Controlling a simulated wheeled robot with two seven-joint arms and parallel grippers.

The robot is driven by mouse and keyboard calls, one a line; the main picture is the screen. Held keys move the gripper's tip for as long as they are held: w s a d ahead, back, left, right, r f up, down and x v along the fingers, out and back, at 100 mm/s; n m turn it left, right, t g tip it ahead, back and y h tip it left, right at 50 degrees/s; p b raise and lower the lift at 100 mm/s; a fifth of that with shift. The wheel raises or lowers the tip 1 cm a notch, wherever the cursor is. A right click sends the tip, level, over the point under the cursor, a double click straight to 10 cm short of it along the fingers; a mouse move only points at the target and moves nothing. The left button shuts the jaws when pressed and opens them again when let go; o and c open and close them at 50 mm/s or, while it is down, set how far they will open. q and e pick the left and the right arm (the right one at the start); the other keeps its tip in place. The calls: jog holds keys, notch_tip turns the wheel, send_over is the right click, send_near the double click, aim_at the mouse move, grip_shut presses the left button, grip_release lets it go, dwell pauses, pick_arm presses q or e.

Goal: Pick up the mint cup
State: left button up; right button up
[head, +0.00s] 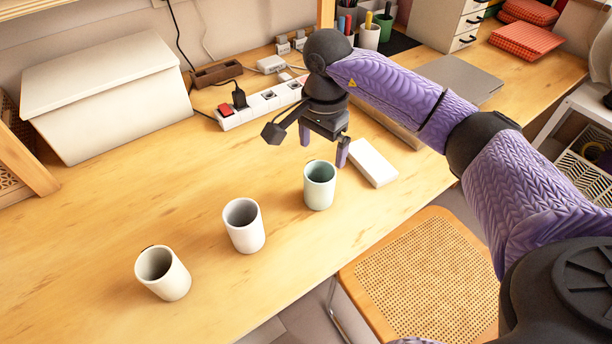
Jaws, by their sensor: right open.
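The mint cup (319,187) is pale green and stands upright on the wooden table, the rightmost of three cups in a slanted row. My right gripper (323,151) is open and empty, pointing down. In the picture its fingers are just above and behind the rim of the mint cup. One finger is at the upper left of the cup and the other at the upper right. I cannot tell the exact height gap. A white cup (245,228) and a cream cup (164,274) stand upright to the left. My left gripper is not in view.
A white box (373,163) lies right of the mint cup. A power strip (262,103) with a black plug is behind. A large white bin (101,93) stands at the back left. A cane chair (425,275) is by the front edge. The table's left middle is clear.

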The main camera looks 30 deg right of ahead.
aim_at(320, 183)
jog(key=f+b, duration=0.1)
jog(key=f, duration=0.3)
jog(key=f+b, duration=0.2)
jog(key=f, duration=0.3)
jog(key=shift+s+a+f, duration=0.15)
jog(key=shift+s+f, duration=0.05)
jog(key=shift+f, duration=0.1)
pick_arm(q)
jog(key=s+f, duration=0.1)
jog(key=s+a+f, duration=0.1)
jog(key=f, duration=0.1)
pick_arm(e)
jog(key=shift+c, duration=0.5)
jog(key=c, duration=1)
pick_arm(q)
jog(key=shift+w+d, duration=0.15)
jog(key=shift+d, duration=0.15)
